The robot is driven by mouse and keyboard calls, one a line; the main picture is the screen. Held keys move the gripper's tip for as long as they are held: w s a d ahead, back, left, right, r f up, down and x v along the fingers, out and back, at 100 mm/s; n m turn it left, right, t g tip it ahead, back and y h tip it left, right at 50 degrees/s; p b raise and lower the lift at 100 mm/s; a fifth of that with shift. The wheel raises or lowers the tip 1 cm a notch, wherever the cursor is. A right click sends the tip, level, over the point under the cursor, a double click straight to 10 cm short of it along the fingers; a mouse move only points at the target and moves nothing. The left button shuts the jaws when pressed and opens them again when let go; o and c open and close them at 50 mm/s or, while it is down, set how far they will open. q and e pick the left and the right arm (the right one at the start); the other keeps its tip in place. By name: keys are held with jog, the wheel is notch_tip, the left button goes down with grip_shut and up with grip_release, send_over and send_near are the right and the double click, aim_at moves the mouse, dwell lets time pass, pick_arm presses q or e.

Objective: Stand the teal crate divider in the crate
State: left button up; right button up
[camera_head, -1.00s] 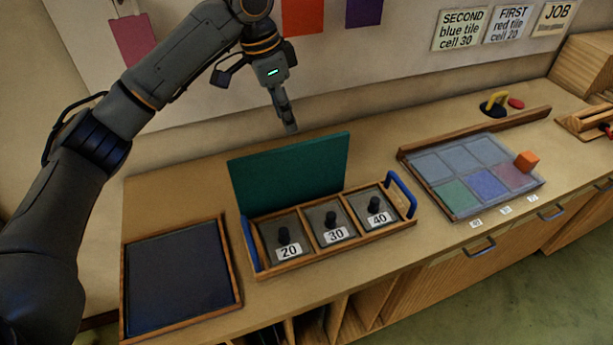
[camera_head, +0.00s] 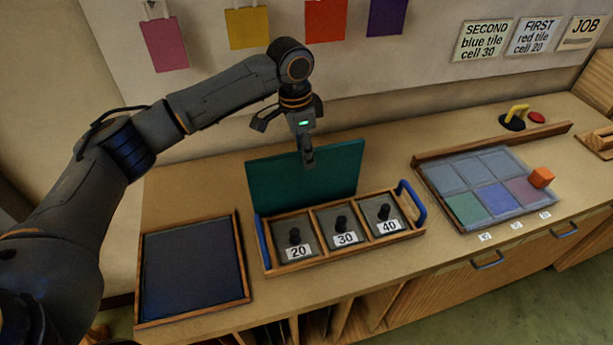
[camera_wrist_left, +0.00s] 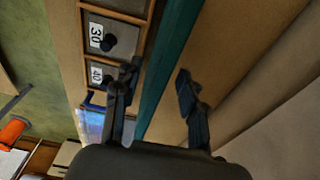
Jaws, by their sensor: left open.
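The teal crate divider (camera_head: 300,187) stands upright along the back side of the wooden crate (camera_head: 340,246), as a wide flat panel. In the head view I cannot tell whether it is in the crate or just behind it. The crate has blue end handles and compartments labelled 20, 30 and 40. My left gripper (camera_head: 308,160) is over the divider's top edge. In the left wrist view the open fingers (camera_wrist_left: 158,84) are on either side of the divider's edge (camera_wrist_left: 168,65), with gaps visible. My right gripper is not in view.
A dark tray (camera_head: 243,262) with a wooden rim lies left of the crate. A panel of coloured tiles (camera_head: 484,185) lies to the right, with an orange cube (camera_head: 541,177) on its edge. Cards hang on the wall behind. Bare counter lies behind the dark tray.

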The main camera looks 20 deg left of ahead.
aim_at(307, 180)
pick_arm(q)
jog(key=shift+w+d+f, duration=0.15)
jog(key=shift+f, duration=1.15)
grip_shut()
jog(key=shift+r, duration=0.1)
